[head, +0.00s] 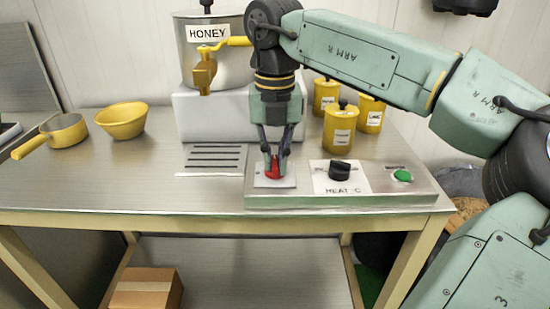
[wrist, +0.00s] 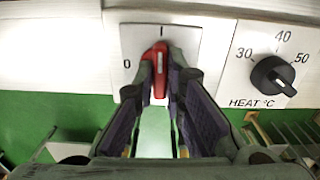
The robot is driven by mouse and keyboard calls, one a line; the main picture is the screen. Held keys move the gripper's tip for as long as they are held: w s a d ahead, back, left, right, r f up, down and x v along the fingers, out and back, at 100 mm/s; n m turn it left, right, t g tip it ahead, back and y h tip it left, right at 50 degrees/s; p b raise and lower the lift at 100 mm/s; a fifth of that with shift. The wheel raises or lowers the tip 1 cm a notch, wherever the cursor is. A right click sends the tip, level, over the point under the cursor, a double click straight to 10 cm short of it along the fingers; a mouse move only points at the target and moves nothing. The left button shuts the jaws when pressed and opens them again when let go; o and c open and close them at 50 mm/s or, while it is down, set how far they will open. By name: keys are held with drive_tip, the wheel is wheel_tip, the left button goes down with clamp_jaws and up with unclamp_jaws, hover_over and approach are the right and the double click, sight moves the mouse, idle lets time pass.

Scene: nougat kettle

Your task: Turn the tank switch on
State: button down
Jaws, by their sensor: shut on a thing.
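The tank switch is a red knob (wrist: 157,56) on a white plate (wrist: 188,46) marked 0 at the left and I at the top. In the wrist view the knob stands nearly upright, its pale line towards the I. In the head view the red knob (head: 272,170) shows at the left end of the control panel. My gripper (head: 274,156) points down over it. In the wrist view my gripper (wrist: 160,76) has a finger on each side of the knob, shut on it.
A black heat dial (wrist: 273,75) and a green button (head: 402,176) are to the right. Behind stand the honey tank (head: 212,65) with its yellow tap (head: 204,74) and yellow canisters (head: 340,128).

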sight(275, 161)
drive_tip(key=shift+m, duration=0.3)
idle(0.4)
drive_tip(key=c, duration=1.7)
unclamp_jaws()
drive_tip(key=shift+o, duration=0.2)
wheel_tip(275, 161, up, 8)
drive_tip(key=shift+f, duration=0.25)
